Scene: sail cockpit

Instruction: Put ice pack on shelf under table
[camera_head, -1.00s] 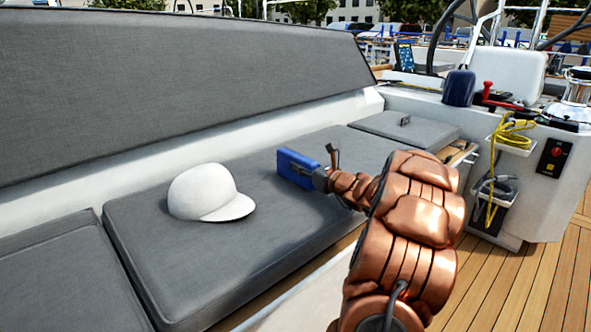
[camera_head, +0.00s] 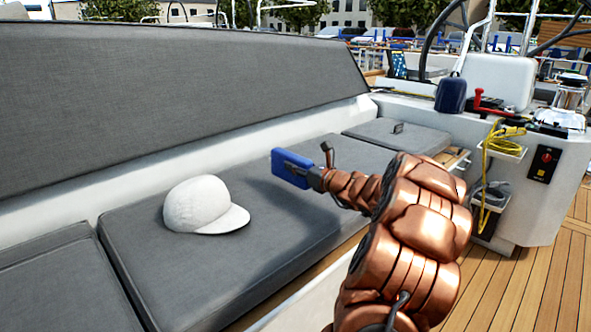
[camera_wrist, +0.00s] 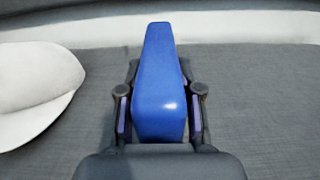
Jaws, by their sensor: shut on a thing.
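The blue ice pack (camera_head: 290,168) is held by my gripper (camera_head: 314,179) above the grey bench cushion, to the right of a white cap. In the wrist view the ice pack (camera_wrist: 160,90) stands out forward between the two fingers of my gripper (camera_wrist: 160,112), which are shut on its sides. A shadow lies on the cushion under it. I cannot make out the table or the shelf under it in these views.
The white cap (camera_head: 203,204) lies on the cushion (camera_head: 165,265); it also shows at the left of the wrist view (camera_wrist: 35,90). A console (camera_head: 535,195) with a yellow rope (camera_head: 497,150) stands at the right. The wooden deck (camera_head: 480,285) at the lower right is clear.

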